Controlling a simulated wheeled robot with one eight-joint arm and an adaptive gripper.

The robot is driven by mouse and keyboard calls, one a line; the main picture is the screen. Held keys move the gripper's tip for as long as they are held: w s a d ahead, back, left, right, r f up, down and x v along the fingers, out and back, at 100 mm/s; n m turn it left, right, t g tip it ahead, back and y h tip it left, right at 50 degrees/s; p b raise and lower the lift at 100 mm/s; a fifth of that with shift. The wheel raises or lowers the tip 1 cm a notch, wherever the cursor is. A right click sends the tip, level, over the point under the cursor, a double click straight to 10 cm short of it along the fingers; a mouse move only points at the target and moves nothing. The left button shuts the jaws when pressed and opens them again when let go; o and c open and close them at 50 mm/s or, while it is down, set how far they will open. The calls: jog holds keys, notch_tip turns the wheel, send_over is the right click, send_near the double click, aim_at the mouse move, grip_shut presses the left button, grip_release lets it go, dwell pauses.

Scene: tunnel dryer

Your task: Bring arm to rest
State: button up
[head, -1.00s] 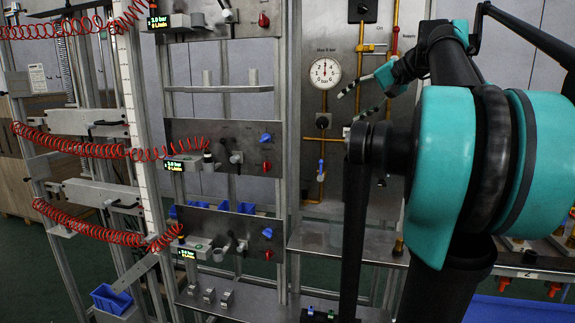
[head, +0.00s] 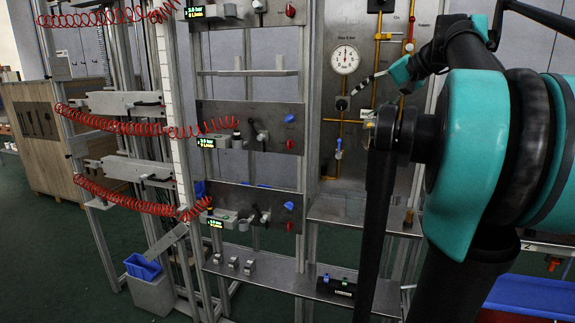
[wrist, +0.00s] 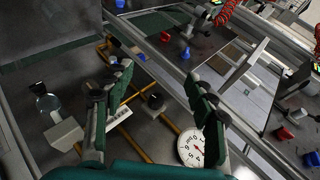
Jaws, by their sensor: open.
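My gripper (head: 367,92) is at the end of my raised teal and black arm, in front of the metal panel (head: 350,125) in the head view. It appears just right of and below the round white gauge (head: 345,59). In the wrist view my gripper (wrist: 157,78) has its two dark green fingers spread apart, with nothing between them. The gauge shows past the right finger in the wrist view (wrist: 191,148). My arm's thick joints hide part of the panel's right side.
A metal frame holds panels with blue and red knobs (head: 290,118) and coiled red hoses (head: 140,128). A bench shelf (head: 270,275) runs below. A blue bin (head: 143,267) stands lower left; a wooden crate (head: 50,130) is farther back. Green floor (head: 50,250) is clear at left.

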jog(key=s+a+f+n+g+h, duration=0.1)
jog(key=s+a+f+h, duration=0.15)
jog(key=f, duration=1.15)
jog(key=s+a+f+n+g+h, duration=0.1)
jog(key=s+a+f+n+g, duration=0.15)
jog(key=f, duration=1.15)
jog(key=s+f+n+h, duration=0.1)
jog(key=s+f+h, duration=0.1)
jog(key=s+f, duration=0.7)
jog(key=s+d+f+n+h, duration=0.1)
jog(key=s+f+h, duration=0.1)
jog(key=s+f, duration=0.7)
notch_tip(320, 180, down, 6)
jog(key=shift+d+r, duration=0.15)
jog(key=shift+r, duration=0.05)
jog(key=shift+w, duration=0.1)
